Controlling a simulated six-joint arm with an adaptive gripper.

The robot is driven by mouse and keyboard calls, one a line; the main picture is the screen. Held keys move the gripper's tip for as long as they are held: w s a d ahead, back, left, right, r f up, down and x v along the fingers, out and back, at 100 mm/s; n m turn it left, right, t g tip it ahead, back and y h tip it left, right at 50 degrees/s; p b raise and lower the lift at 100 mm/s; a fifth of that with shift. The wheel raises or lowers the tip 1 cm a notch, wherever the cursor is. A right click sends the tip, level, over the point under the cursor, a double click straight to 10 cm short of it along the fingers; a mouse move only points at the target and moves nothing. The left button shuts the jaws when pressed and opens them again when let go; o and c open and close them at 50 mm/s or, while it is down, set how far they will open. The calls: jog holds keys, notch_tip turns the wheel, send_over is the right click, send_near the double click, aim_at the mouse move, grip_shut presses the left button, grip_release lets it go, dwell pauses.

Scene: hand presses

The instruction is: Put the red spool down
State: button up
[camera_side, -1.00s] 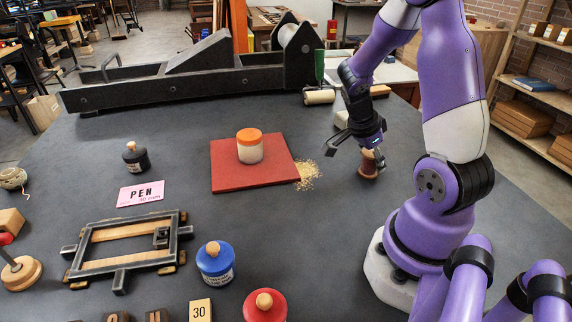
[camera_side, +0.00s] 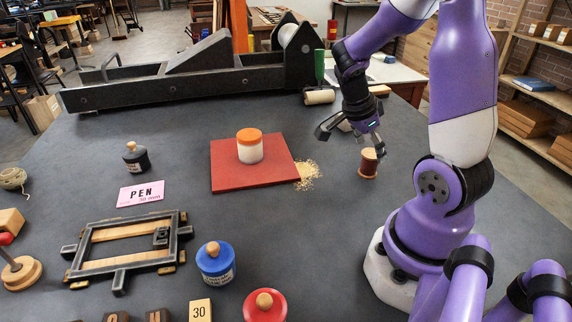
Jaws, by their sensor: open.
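The red spool (camera_side: 368,166) stands upright on the dark table, right of the red mat and close to my arm's base. It is reddish brown with a pale top. My gripper (camera_side: 352,145) is open and empty, above and a little left of the spool. One finger reaches out to the left and the other hangs near the top of the spool. A small gap seems to separate that finger from the spool.
A white jar with an orange lid (camera_side: 249,146) stands on the red mat (camera_side: 228,181). Sawdust-like crumbs (camera_side: 307,172) lie at the mat's right edge. A black press (camera_side: 200,75) spans the back. A black bottle (camera_side: 136,158), blue pot (camera_side: 215,263) and red pot (camera_side: 265,305) stand left and front.

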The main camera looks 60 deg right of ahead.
jog(key=w+a+r+n+t, duration=0.35)
jog(key=a+r+n, duration=0.3)
jog(key=r, duration=0.25)
jog(key=a+r+n+t+y, duration=0.1)
jog(key=a+n+t+y, duration=0.1)
jog(key=a+n, duration=0.5)
jog(key=w+a+r+n+t+y, duration=0.1)
jog(key=a+n+t, duration=0.2)
jog(key=a+n, duration=0.5)
jog(key=n, duration=0.3)
jog(key=shift+w+r+n+y, duration=0.3)
jog(key=shift+r+n+y, duration=0.05)
jog(key=shift+r+y, duration=0.05)
